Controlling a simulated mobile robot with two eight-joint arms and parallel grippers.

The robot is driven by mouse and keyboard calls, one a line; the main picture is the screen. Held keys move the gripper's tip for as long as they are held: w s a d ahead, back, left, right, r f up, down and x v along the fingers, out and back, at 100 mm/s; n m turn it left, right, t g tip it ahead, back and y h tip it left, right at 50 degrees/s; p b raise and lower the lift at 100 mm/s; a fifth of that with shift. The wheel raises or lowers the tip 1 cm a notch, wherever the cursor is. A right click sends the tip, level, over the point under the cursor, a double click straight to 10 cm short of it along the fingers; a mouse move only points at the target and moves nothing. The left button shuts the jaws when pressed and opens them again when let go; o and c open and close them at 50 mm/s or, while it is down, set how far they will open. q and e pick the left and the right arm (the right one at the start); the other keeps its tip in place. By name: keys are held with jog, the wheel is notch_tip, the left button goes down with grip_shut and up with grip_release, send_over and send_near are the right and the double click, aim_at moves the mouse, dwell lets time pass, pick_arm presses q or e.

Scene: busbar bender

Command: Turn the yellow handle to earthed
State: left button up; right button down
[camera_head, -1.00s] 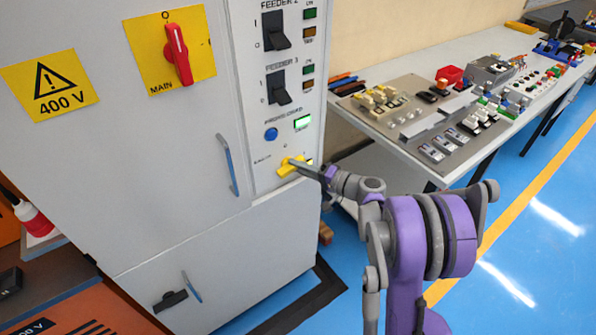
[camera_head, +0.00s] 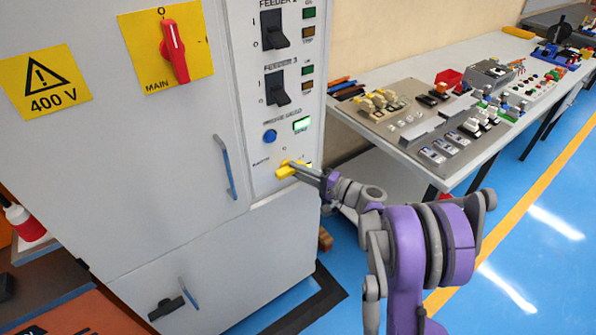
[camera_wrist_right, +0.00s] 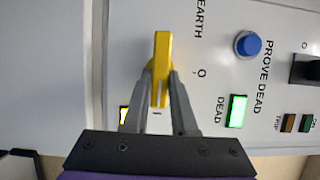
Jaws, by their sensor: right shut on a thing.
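The yellow handle (camera_head: 287,169) sits low on the grey cabinet's right-hand panel, below the blue button (camera_head: 270,136) and the lit green lamp (camera_head: 301,125). My right gripper (camera_head: 300,170) reaches it from the right and is shut on it. In the right wrist view the handle (camera_wrist_right: 162,70) stands lengthwise between the two fingers (camera_wrist_right: 160,85). The word EARTH is printed beside it, with a 0 mark and an I mark near it. The lamp marked DEAD (camera_wrist_right: 237,110) glows green. My left gripper is not in view.
A red MAIN switch (camera_head: 174,50) on a yellow plate and black feeder switches (camera_head: 273,30) are higher on the cabinet. A cabinet door handle (camera_head: 227,167) is left of the panel. A workbench (camera_head: 395,140) with parts stands at right.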

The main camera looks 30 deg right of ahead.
jog(key=c, duration=0.7)
grip_release()
jog(key=v, duration=1.1)
jog(key=shift+a, duration=0.1)
jog(key=s+a+n+g+h+p, duration=0.1)
jog(key=s+a+n+g+p, duration=0.2)
jog(key=a, duration=0.6)
jog(key=s+a+n+g+p, duration=0.15)
jog(key=a+g, duration=0.35)
jog(key=a, duration=0.5)
jog(key=s+n+g+h+p, duration=0.1)
jog(key=s+n+h, duration=0.1)
jog(key=s, duration=0.3)
jog(key=s+a+r+n+h+p, duration=0.1)
jog(key=s+n+h+p, duration=0.1)
jog(key=s+n, duration=0.1)
jog(key=s+a+r+n+g+h+p, duration=0.1)
jog(key=s+n+h, duration=0.2)
jog(key=s, duration=0.3)
jog(key=shift+s+a+r+g+p, duration=0.15)
jog(key=shift+s+g+p, duration=0.15)
